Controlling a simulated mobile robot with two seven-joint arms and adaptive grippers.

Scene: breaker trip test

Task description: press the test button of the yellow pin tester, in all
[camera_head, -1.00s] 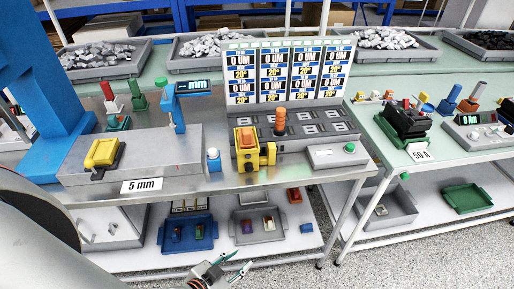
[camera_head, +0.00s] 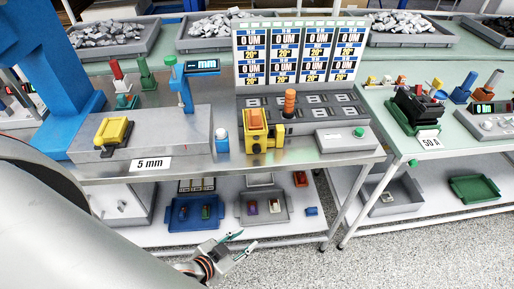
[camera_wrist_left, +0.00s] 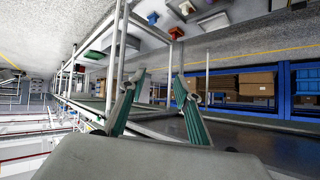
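A yellow device with an orange top (camera_head: 256,137) stands at the front of the middle bench. A grey box (camera_head: 342,140) with a green button (camera_head: 359,132) sits to its right. A yellow block (camera_head: 113,132) lies on a grey plate at the left; I cannot tell for sure which yellow thing is the pin tester. My left gripper (camera_head: 240,243) is below and in front of the bench edge, empty, fingers apart. The left wrist view shows its two green-grey fingers (camera_wrist_left: 160,78) spread with nothing between them. My right gripper is not in view.
A blue press (camera_head: 185,85) stands left of the yellow device. An orange peg (camera_head: 290,103) and label board (camera_head: 300,55) are behind. A lower shelf holds a blue tray (camera_head: 195,213) and a grey tray (camera_head: 263,206). Speckled floor (camera_head: 400,245) is clear at the front right.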

